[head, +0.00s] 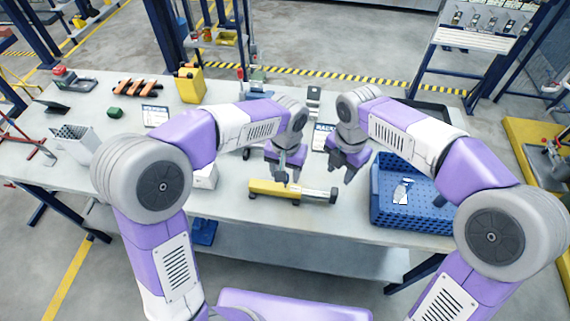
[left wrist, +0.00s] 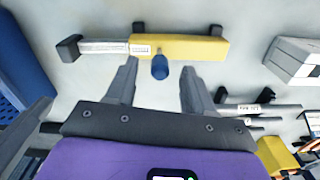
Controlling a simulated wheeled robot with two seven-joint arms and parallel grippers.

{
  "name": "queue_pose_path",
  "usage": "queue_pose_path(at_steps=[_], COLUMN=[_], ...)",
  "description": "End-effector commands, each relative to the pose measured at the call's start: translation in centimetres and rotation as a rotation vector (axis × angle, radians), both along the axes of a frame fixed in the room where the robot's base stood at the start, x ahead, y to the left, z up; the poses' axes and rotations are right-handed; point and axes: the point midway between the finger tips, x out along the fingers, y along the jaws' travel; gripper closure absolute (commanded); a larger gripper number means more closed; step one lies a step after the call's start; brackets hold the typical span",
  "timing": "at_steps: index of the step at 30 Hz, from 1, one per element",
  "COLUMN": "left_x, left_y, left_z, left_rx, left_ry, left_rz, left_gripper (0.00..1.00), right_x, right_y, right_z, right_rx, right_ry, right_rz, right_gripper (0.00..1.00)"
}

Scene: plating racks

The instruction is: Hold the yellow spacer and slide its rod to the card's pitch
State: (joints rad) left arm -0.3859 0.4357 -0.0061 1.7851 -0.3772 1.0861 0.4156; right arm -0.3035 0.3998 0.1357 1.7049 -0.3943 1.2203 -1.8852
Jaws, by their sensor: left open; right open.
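The yellow spacer (head: 272,188) lies on the table in front of me, with its silver rod (head: 314,195) out to the right and a dark end block (head: 333,195). In the left wrist view, the yellow body (left wrist: 200,48) has a blue knob (left wrist: 160,67), and the rod (left wrist: 103,47) points left. My left gripper (head: 286,172) is open over the spacer; in its wrist view the fingertips lie either side of the knob, apart from it as far as I can tell. My right gripper (head: 347,168) is open and empty, above and right of the rod. A printed card (head: 320,138), headed "RACK", is partly hidden behind the grippers.
A blue crate (head: 385,212) stands right of the spacer, holding small pale items. A white box (head: 205,177) stands to the left. Another card (head: 155,115), a yellow container (head: 191,86) and a white rack (head: 75,141) are further left. The table front near the spacer is clear.

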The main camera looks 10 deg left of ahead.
Motion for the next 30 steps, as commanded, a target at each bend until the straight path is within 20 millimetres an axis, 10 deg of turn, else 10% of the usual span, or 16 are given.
queue_pose_path(at_steps=[19,30], left_x=[0.0,0.0], left_y=[0.1,0.1], left_z=[-4.3,-4.3], left_rx=[0.0,0.0], left_ry=[0.002,0.002], left_rz=[0.003,0.003], left_gripper=[0.47,1.0], right_x=[0.0,0.0], right_y=[0.0,0.0], right_z=[0.0,0.0], right_rx=[0.0,0.0], right_ry=[0.0,0.0], right_rz=[0.0,0.0], right_gripper=[0.57,0.57])
